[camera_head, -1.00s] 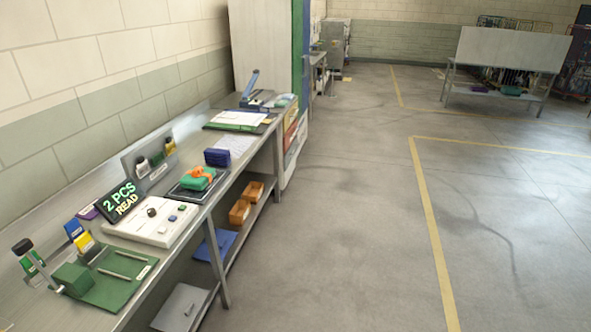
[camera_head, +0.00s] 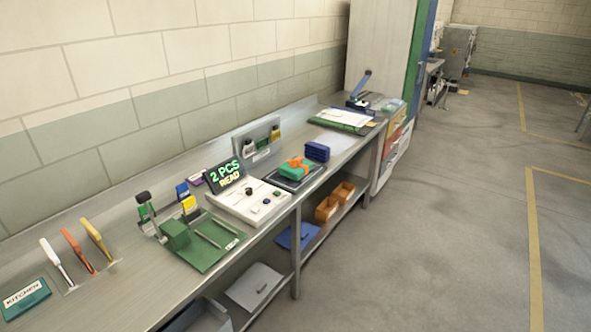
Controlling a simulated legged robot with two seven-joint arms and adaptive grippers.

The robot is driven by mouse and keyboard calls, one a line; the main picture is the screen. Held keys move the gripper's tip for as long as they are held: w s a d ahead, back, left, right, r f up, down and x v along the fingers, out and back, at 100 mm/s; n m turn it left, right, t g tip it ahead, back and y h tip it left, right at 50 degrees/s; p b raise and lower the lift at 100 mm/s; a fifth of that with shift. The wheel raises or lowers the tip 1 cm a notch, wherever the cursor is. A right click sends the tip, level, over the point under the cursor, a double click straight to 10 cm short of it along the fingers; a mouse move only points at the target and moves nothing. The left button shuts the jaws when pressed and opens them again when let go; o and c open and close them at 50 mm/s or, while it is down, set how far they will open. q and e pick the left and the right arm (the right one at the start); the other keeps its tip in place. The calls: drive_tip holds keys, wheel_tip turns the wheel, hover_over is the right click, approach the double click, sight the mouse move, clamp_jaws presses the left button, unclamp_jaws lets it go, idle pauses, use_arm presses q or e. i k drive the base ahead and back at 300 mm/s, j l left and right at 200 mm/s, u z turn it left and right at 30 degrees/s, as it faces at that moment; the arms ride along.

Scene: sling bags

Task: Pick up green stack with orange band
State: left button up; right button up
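The green stack with the orange band (camera_head: 296,168) lies on a dark flat pad (camera_head: 310,181) on the metal workbench along the wall. It sits just right of a white control box and in front of a dark blue stack (camera_head: 317,151). Neither of my grippers shows in the head view, so their state and place are hidden.
The metal workbench (camera_head: 110,285) has a lower shelf with orange bins (camera_head: 327,208). On top are a "2 PCS READ" display (camera_head: 224,175), a white control box (camera_head: 250,202), a green fixture (camera_head: 205,242) and several upright-handled tools at left. The floor (camera_head: 430,260) right of the bench is clear.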

sight(294, 169)
drive_tip(key=i+l+u, duration=0.2)
drive_tip(key=i+l, duration=0.6)
